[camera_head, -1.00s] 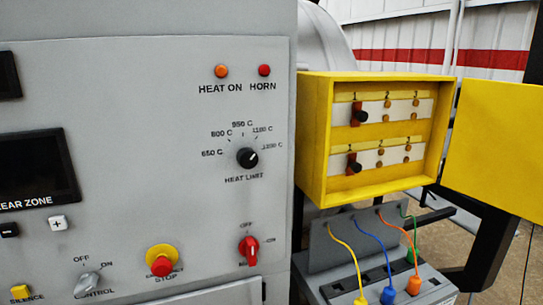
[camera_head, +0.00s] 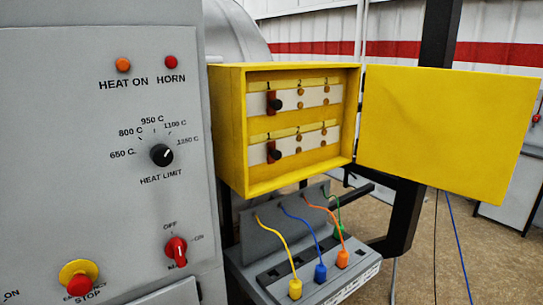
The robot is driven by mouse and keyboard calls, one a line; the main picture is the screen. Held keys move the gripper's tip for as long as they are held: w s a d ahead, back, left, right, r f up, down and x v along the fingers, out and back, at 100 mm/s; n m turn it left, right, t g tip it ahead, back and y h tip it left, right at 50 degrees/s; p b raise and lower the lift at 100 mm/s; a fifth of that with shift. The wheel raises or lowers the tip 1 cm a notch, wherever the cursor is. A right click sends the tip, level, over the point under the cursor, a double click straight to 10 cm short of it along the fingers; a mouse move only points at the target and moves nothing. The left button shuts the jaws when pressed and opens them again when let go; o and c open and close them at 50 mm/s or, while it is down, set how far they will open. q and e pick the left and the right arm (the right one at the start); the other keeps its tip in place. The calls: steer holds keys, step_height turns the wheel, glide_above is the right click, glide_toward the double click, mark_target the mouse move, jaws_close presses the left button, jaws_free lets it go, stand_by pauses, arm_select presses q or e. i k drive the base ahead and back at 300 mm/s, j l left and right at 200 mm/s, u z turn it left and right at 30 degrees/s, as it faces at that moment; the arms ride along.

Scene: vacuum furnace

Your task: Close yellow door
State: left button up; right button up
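The yellow door (camera_head: 445,130) stands wide open to the right of its yellow box (camera_head: 232,140), joined along the box's right edge. Its broad flat face shows. The box's front is open and shows two rows of switches, each with a dark knob at the left, such as the upper one (camera_head: 275,104). Neither of my grippers is in the head view.
A grey control panel (camera_head: 90,190) with knobs and a red stop button (camera_head: 79,284) fills the left. Below the box, a grey terminal block (camera_head: 320,285) holds yellow, blue, orange and green cables. A dark post (camera_head: 440,35) stands behind the door. Open floor (camera_head: 420,265) shows at the lower right.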

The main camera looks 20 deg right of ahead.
mark_target(460, 132)
steer(key=k+u, duration=0.15)
steer(key=k, duration=0.25)
steer(key=k+j+u, duration=0.15)
steer(key=k, duration=0.3)
steer(key=k+j+u, duration=0.2)
steer(key=k, duration=0.2)
steer(key=i+l+u, duration=0.1)
steer(key=l+u, duration=1.05)
steer(key=k+l, duration=0.1)
steer(key=l, duration=0.65)
steer(key=k+l, duration=0.1)
steer(key=l, duration=0.65)
steer(key=k+l, duration=0.1)
steer(key=l, duration=1.35)
steer(key=k+l, duration=0.15)
steer(key=l, duration=0.6)
steer(key=k+l, duration=0.1)
steer(key=l, duration=0.65)
steer(key=k+l, duration=0.1)
steer(key=l, duration=0.65)
